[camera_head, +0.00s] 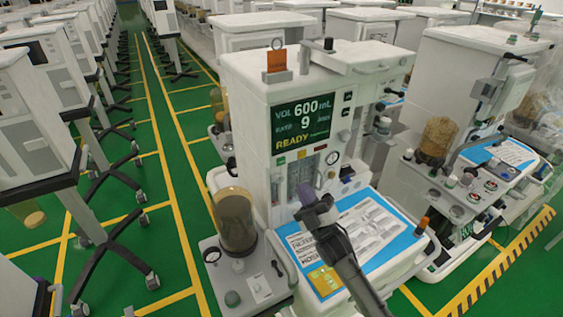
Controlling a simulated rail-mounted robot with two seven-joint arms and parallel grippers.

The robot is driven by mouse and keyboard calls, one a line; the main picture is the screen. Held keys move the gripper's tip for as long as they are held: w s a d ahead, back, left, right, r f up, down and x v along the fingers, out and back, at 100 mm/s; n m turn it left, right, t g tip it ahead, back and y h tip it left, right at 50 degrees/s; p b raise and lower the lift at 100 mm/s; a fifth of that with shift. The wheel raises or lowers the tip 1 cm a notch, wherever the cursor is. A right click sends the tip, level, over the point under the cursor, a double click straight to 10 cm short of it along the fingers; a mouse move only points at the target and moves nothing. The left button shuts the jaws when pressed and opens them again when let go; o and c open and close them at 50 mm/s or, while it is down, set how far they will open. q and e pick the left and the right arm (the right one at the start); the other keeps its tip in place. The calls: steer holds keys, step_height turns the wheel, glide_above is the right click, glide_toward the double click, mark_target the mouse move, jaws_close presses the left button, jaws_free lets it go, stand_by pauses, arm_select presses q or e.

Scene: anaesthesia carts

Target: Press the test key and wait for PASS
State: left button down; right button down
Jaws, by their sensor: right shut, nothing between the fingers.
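The anaesthesia cart (245,110) in the middle has a dark screen (301,121) showing VOL 600 mL, a 9 on the second line, and READY in yellow. Under the screen is a row of small coloured labels or keys (281,161); I cannot tell which is the test key. My right gripper (305,192) is shut and empty, in front of the lower panel and above the blue-edged work surface. It hides part of that panel; I cannot tell whether it touches anything. My left gripper is not in view.
Printed sheets lie on the blue work surface (375,212). A dark-filled canister (235,222) stands at the cart's left. A second cart (470,60) with a brown canister (436,140) is at right.

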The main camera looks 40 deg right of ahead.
mark_target(281, 161)
steer(key=w+d+b, duration=0.1)
steer(key=w+b, duration=0.3)
steer(key=w, duration=0.4)
steer(key=shift+w+b, duration=0.3)
steer(key=shift+w, duration=0.1)
steer(key=shift+w+d, duration=0.1)
steer(key=shift+w, duration=0.05)
stand_by(2.1)
steer(key=shift+w, duration=0.25)
steer(key=shift+w+d+b, duration=0.1)
steer(key=shift+w+b, duration=0.35)
stand_by(0.8)
steer(key=shift+s, duration=0.2)
steer(key=shift+s+p, duration=0.6)
steer(key=shift+s, duration=0.05)
